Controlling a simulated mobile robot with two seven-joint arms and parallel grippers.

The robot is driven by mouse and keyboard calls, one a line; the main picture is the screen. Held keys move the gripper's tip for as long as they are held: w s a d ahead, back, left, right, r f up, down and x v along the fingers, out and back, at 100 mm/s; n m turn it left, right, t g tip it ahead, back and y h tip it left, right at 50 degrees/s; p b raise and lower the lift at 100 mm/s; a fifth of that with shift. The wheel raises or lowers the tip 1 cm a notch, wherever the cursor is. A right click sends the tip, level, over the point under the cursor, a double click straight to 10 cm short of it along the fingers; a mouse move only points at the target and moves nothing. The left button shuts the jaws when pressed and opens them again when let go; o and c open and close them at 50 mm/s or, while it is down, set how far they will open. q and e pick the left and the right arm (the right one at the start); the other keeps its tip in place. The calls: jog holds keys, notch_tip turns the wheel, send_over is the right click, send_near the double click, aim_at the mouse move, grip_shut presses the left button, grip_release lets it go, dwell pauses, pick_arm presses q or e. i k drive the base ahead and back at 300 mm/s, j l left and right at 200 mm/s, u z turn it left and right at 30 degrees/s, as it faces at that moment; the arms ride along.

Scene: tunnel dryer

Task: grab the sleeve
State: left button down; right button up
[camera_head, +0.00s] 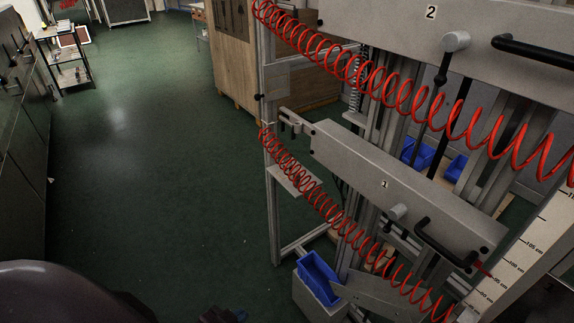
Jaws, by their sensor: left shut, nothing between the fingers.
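I cannot make out a sleeve anywhere in the head view. My left gripper (224,315) shows only as a small dark shape at the bottom edge, cut off by the frame. It is shut with nothing in it, low in front of the floor, to the left of the metal rack. My right gripper is not in view.
A metal rack with grey beams marked 1 (350,165) and 2 (390,22), black handles and red coiled hoses (300,185) fills the right side. A blue bin (318,280) sits low at its front. A wooden crate (235,60) stands behind. Green floor (150,170) is clear at left centre.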

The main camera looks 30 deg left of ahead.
aim_at(287, 171)
jog(key=i+j+z, duration=0.45)
jog(key=j, duration=2.4)
jog(key=k+j+z, duration=0.2)
jog(key=j+z, duration=0.25)
jog(key=j, duration=2.35)
